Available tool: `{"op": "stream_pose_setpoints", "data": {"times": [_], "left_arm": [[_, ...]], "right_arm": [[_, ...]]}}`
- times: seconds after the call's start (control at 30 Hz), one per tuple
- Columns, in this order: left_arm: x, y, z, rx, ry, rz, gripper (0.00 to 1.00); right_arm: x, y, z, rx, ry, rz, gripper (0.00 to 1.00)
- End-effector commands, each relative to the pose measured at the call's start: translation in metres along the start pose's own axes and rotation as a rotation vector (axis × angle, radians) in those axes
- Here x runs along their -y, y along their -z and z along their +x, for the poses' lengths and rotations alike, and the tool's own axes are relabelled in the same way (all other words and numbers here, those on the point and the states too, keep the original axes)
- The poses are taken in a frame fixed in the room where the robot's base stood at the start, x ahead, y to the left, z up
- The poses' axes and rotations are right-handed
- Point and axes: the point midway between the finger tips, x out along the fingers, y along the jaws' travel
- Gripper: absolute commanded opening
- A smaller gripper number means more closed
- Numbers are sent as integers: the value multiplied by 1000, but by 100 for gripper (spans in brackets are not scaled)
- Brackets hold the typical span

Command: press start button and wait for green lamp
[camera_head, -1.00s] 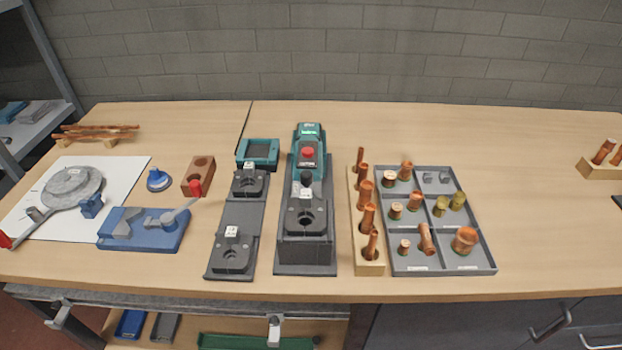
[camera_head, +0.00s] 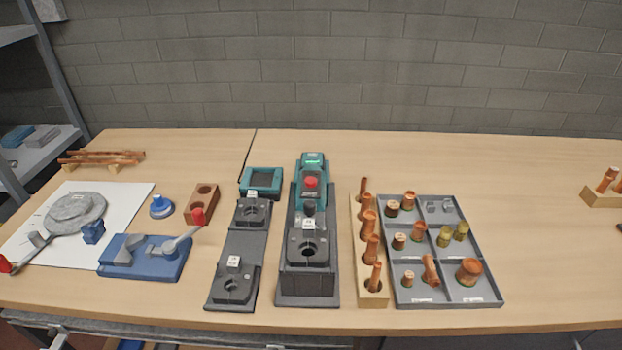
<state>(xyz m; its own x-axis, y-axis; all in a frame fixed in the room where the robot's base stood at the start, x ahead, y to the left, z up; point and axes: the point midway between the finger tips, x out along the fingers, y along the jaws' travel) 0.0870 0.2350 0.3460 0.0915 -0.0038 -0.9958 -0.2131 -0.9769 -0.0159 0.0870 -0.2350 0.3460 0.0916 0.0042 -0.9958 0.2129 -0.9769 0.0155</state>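A teal and dark grey press machine (camera_head: 309,245) stands on the workbench near the middle. It carries a red round button (camera_head: 311,182) on its upper part. Above the button is a small green lit area (camera_head: 312,161); I cannot tell whether it is a lamp or a display. A dark round part sits below the red button, and a block with a round hole is at the machine's front. No separate start button can be made out at this size. Neither of my grippers shows in the head view.
A grey tray (camera_head: 488,292) with copper and brass fittings and a wooden rack (camera_head: 373,299) of copper tubes stand right of the machine. A grey fixture (camera_head: 244,246), teal frame (camera_head: 262,181) and blue bender (camera_head: 147,266) stand left. The bench's right part is mostly clear.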

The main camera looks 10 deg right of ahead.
Motion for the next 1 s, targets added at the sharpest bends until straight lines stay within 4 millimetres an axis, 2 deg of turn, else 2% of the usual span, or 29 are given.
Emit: {"op": "stream_pose_setpoints", "data": {"times": [0.03, 0.1, 1.0], "left_arm": [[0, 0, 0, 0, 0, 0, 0], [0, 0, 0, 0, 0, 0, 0], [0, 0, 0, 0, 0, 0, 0]], "right_arm": [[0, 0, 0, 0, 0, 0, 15], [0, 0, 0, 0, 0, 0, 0], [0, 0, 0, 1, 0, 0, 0]]}}
